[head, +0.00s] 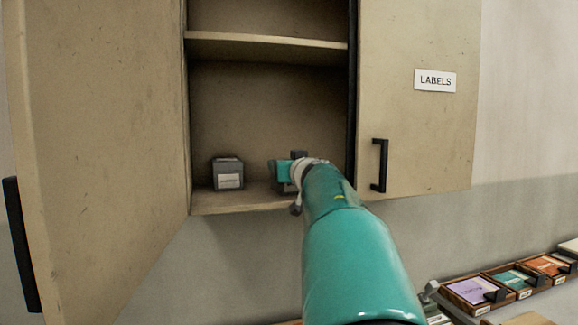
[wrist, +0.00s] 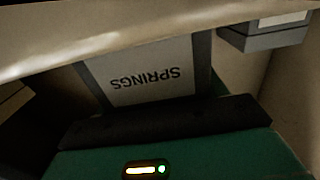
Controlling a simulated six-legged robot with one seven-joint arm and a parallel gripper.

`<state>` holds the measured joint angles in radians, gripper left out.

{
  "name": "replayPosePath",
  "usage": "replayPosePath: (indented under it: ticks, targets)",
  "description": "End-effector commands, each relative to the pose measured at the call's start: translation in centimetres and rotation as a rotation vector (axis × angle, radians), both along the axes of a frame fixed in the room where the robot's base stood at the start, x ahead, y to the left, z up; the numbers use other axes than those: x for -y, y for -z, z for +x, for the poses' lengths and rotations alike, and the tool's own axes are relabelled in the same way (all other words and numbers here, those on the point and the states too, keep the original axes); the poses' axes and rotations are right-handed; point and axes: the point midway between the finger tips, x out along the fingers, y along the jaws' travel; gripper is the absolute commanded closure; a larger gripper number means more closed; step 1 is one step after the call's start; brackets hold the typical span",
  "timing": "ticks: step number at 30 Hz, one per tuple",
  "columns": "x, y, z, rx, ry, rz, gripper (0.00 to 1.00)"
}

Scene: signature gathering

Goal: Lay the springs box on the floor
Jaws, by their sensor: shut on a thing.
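The springs box (wrist: 150,72) is a grey box with a white label reading SPRINGS, upside down in the wrist view. My gripper (head: 291,172) reaches into the open wall cabinet at the right end of its lower compartment. It is shut on the springs box. In the wrist view its dark edge and green body (wrist: 165,122) lie right against the box. In the head view my gripper and arm hide most of the box. The floor is not clearly in view.
A second grey labelled box (head: 228,173) stands left on the same cabinet board (head: 235,202). A shelf (head: 265,47) is above. Trays with coloured cards (head: 475,291) lie lower right.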

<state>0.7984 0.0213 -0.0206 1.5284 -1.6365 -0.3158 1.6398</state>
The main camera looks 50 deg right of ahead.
Motion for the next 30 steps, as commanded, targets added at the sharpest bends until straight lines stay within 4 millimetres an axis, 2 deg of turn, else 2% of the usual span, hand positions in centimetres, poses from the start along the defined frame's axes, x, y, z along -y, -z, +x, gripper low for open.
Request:
replayPosePath:
  ticks: [6,7,10,22,26,30]
  targets:
    - [0.0,0.2,0.0,0.001,0.000,0.000,0.58]
    - [0.0,0.2,0.0,0.001,0.000,0.000,0.25]
    - [0.0,0.2,0.0,0.001,0.000,0.000,0.07]
    - [-0.1,-0.1,-0.2,0.001,0.000,0.000,0.07]
    - [-1.0,-0.2,-1.8,0.001,0.000,-0.002,0.07]
    - [-2.3,-0.3,-4.2,0.003,0.001,-0.001,0.07]
